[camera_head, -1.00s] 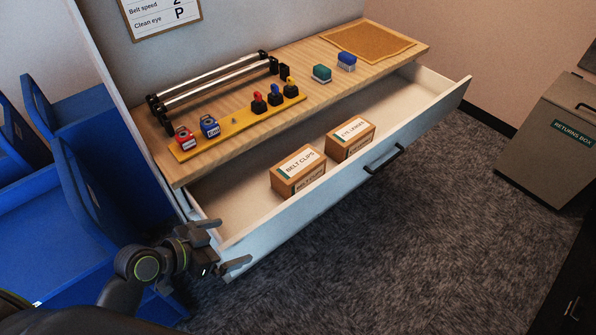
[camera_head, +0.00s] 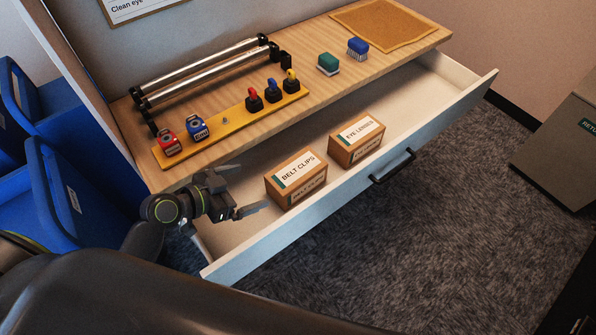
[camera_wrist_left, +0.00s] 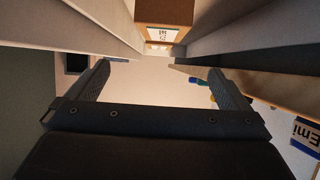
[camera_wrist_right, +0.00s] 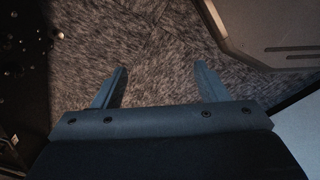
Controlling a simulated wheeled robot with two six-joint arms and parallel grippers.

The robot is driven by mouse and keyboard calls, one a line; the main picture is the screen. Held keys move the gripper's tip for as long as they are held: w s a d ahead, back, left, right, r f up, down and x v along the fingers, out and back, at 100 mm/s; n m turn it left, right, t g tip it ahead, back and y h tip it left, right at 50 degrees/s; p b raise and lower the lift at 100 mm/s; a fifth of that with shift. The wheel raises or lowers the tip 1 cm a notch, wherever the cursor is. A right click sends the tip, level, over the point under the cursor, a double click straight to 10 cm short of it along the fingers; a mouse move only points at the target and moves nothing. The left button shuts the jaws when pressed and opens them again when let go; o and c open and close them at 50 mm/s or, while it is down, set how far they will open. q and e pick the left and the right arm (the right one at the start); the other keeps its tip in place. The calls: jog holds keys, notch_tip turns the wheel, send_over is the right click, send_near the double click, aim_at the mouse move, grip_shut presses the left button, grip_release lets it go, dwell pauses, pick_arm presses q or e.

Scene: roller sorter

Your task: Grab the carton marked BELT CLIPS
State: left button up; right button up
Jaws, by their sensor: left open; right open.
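The BELT CLIPS carton (camera_head: 297,178) is a brown box with a white and teal label, lying in the left half of the open drawer (camera_head: 340,188). My left gripper (camera_head: 247,190) is open and empty over the drawer's left end, to the left of this carton and apart from it. The left wrist view shows my open left gripper (camera_wrist_left: 160,72) with a brown carton (camera_wrist_left: 165,12) ahead of it; its label is too small to read. My right gripper (camera_wrist_right: 160,68) is open and empty above the carpet, outside the head view.
The EYE LENSES carton (camera_head: 357,138) stands right of the BELT CLIPS carton with a small gap. The wooden worktop (camera_head: 225,146) overhangs the drawer's back, holding rollers and a yellow strip (camera_head: 232,126). Blue bins (camera_head: 70,205) stand left. The drawer's right part is empty.

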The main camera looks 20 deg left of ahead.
aim_at(295, 170)
pick_arm(q)
jog(key=p+x, duration=0.1)
jog(key=x, duration=0.7)
jog(key=shift+w+d+p, duration=0.3)
jog(key=shift+w+p, duration=0.05)
jog(key=shift+p, duration=0.05)
jog(key=shift+w+d+f, duration=0.25)
jog(key=shift+w+d, duration=0.05)
jog(key=shift+a+p+x, duration=0.15)
jog(key=shift+p+x, duration=0.25)
jog(key=shift+x, duration=0.7)
jog(key=shift+a+p+x, duration=0.15)
jog(key=shift+p+x, duration=0.2)
jog(key=shift+x, duration=0.75)
jog(key=shift+w+d+f, duration=0.25)
jog(key=shift+w, duration=0.25)
pick_arm(e)
jog(key=r, duration=0.1)
jog(key=s+r, duration=0.1)
jog(key=r, duration=0.1)
jog(key=shift+s+d+r, duration=0.2)
jog(key=shift+s+r, duration=0.1)
pick_arm(q)
jog(key=c, duration=1.7)
pick_arm(e)
jog(key=shift+w+a, duration=0.1)
